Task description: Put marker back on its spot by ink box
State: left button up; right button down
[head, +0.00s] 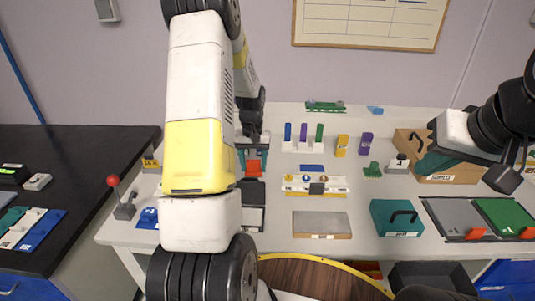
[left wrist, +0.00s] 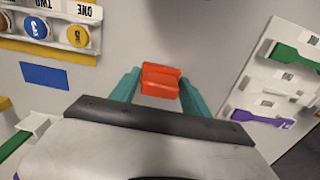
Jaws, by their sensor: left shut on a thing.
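My left gripper (head: 253,160) is shut on a red-orange block (head: 254,169), partly hidden by my arm in the head view. In the left wrist view the same block (left wrist: 160,81) sits between the teal fingers (left wrist: 158,88); I take it as the marker, but its name is not shown. It is over the pale table; whether it touches the table I cannot tell. My right gripper (head: 437,161) is at the right, by the wooden box; its opening is not clear.
A rack of blue, purple and green pieces (head: 303,141) stands behind. A blue flat patch (head: 311,167) and a white-yellow rack (head: 316,186) lie right of the left gripper. A grey slab (head: 321,224) is in front. The wooden box (head: 455,174) and trays (head: 462,220) are at right.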

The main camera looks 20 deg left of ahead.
aim_at(253, 160)
pick_arm(q)
jog(key=o, duration=1.1)
jog(key=shift+f, duration=0.1)
jog(key=shift+c, duration=0.2)
jog(key=s+d+r+m+t, duration=0.1)
jog(key=s+d+r, duration=0.15)
jog(key=r, duration=0.75)
jog(key=s+d+r+t, duration=0.1)
jog(key=s+d+r, duration=0.15)
jog(key=r, duration=0.85)
jog(key=s+d+r+m+t+h, duration=0.1)
jog(key=s+d+r+t, duration=0.1)
jog(key=s, duration=0.7)
jog(key=s+d+r+m+t+h, duration=0.1)
jog(key=s+d+r, duration=0.3)
jog(key=s, duration=0.6)
jog(key=shift+d+m+t, duration=0.3)
jog(key=shift+d+t, duration=0.3)
jog(key=shift+d, duration=0.5)
